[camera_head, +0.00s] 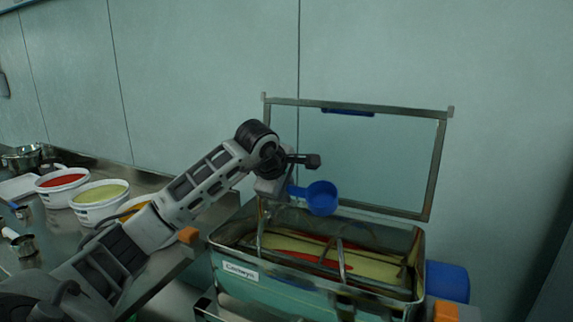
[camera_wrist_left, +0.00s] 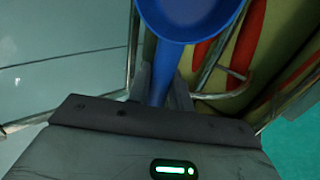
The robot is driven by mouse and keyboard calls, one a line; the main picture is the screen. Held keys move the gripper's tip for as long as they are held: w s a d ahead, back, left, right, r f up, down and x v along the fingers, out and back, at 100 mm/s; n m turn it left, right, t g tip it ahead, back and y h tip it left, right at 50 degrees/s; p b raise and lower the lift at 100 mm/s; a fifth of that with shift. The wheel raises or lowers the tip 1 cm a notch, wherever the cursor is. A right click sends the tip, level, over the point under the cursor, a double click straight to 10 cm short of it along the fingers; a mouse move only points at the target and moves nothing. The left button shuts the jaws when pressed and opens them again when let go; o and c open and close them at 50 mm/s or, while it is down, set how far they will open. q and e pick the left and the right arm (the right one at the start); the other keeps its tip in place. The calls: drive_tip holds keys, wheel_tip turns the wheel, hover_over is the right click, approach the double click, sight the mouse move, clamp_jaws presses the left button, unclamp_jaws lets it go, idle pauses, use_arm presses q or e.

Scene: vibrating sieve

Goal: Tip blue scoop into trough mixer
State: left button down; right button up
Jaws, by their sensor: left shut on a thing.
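The blue scoop (camera_head: 321,198) is above the open trough mixer (camera_head: 290,281), held at its handle by my left gripper (camera_head: 289,190). The left wrist view shows the scoop (camera_wrist_left: 188,18) at the top, its handle running down between the jaws of my left gripper (camera_wrist_left: 165,95). Its bowl shows a plain blue inside in that view, and I see no powder in it. The trough mixer has a curved metal paddle inside. Yellow and red material lies in its bottom, also seen in the left wrist view. My right gripper is not in view.
The mixer's framed clear lid (camera_head: 437,160) stands raised at the back. White tubs of red (camera_head: 62,190) and yellow-green (camera_head: 100,203) powder stand on the counter at left, with small metal cups and a metal bowl (camera_head: 22,160). A blue part (camera_head: 448,281) sits at the mixer's right end.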

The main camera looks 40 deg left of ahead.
use_arm(q)
drive_tip(key=r+g+p, duration=0.1)
drive_tip(key=p, duration=0.1)
drive_tip(key=shift+p, duration=0.3)
drive_tip(key=shift+w+f+g+h, duration=0.15)
drive_tip(key=shift+g+h, duration=0.25)
drive_tip(key=shift+g, duration=0.6)
drive_tip(key=shift+g+h, duration=0.3)
drive_tip(key=shift+g, duration=0.8)
